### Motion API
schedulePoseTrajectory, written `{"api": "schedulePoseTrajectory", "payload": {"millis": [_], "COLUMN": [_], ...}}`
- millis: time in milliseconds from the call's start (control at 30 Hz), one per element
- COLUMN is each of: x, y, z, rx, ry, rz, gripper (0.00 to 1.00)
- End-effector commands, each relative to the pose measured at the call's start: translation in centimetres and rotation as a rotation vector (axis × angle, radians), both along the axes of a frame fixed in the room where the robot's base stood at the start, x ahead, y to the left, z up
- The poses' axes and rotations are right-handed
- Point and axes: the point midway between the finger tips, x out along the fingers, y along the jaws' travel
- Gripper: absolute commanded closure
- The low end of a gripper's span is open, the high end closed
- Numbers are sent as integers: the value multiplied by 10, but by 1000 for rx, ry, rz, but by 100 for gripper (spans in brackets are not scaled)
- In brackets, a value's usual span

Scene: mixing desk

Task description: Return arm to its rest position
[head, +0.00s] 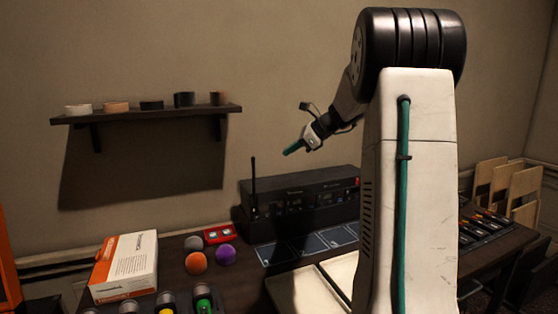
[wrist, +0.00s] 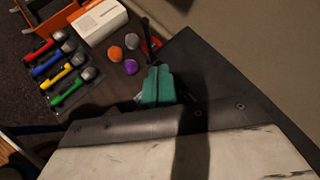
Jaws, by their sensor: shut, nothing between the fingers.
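My gripper (head: 293,148) shows in the head view as a small green tip, raised in the air in front of the wall and above the black rack unit (head: 300,200). In the wrist view my gripper (wrist: 158,84) has its two green fingers pressed together with nothing between them. It is well clear of the desk items in the head view. My white arm column fills the right middle of the head view and hides part of the desk.
The desk holds a white and orange box (head: 126,264), several coloured microphones (wrist: 72,80), orange (head: 196,262), purple (head: 225,254) and grey (head: 193,243) balls, and a red box (head: 219,234). A black antenna (head: 253,185) stands upright. A wall shelf (head: 146,114) carries several rolls.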

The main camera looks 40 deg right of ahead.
Motion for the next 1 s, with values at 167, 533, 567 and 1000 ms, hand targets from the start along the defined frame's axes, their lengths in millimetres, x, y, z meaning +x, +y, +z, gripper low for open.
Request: {"api": "schedulePoseTrajectory", "payload": {"millis": [167,533,567,1000], "x": [-13,-18,-18,-95], "y": [-9,-14,-14,79], "z": [16,20,20,-47], "rx": [1,-2,-8,-459], "ry": [1,0,-3,56], "rz": [0,1,7,632], "gripper": [100,100,100,100]}}
